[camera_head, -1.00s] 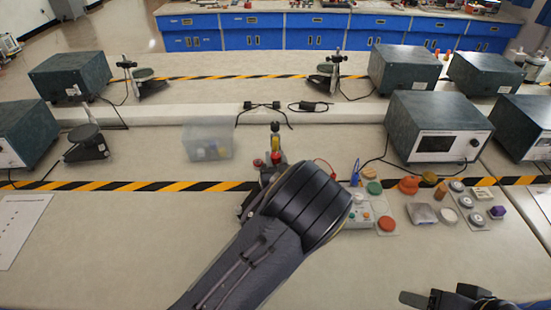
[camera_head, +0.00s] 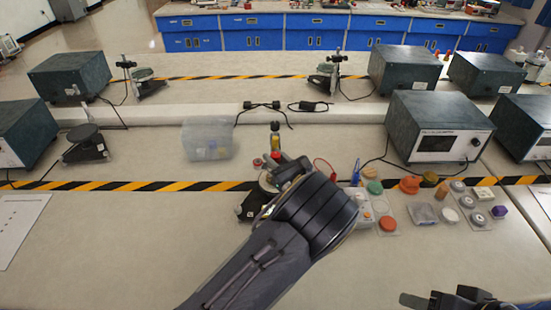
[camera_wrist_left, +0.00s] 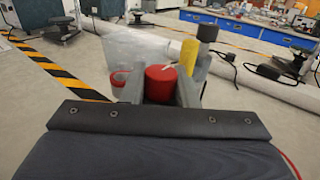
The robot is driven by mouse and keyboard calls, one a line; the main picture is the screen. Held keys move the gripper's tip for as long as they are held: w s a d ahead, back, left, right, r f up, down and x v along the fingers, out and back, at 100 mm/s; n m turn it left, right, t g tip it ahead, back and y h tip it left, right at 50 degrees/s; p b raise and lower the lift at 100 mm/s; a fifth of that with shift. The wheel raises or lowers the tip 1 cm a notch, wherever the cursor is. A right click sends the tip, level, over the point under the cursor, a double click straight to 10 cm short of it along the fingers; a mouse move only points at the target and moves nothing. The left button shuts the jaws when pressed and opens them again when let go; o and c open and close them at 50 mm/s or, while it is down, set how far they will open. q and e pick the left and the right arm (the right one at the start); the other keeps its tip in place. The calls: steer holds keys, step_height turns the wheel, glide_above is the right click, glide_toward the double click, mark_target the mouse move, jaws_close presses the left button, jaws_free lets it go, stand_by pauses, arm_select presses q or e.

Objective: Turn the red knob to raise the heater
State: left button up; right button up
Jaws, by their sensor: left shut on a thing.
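The red knob (camera_wrist_left: 161,84) is a short red cylinder, seen in the left wrist view between the two grey fingers of my left gripper (camera_wrist_left: 160,92). The fingers are shut on its sides. In the head view my left gripper (camera_head: 284,167) reaches the stand in the middle of the table, and my own wrist covers much of it. A round grey plate (camera_head: 267,182), perhaps the heater, shows just left of the gripper. A post with a yellow part (camera_head: 275,142) rises behind. My right gripper (camera_head: 450,299) is at the bottom right, partly cut off; its jaw opening is unclear.
A clear plastic box (camera_head: 208,140) stands left of the stand. A boxy instrument (camera_head: 437,128) stands at the back right. Several coloured caps and small parts, including an orange disc (camera_head: 387,223), lie to the right.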

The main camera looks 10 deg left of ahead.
arm_select(q)
steer(key=shift+r, duration=0.1)
steer(key=o, duration=1)
steer(key=shift+c, duration=0.2)
steer(key=shift+s+d, duration=0.35)
steer(key=shift+d, duration=0.05)
steer(key=b+v, duration=0.1)
steer(key=v, duration=0.5)
steer(key=shift+s+d+b, duration=0.25)
steer(key=shift+s+b, duration=0.05)
steer(key=shift+b, duration=0.1)
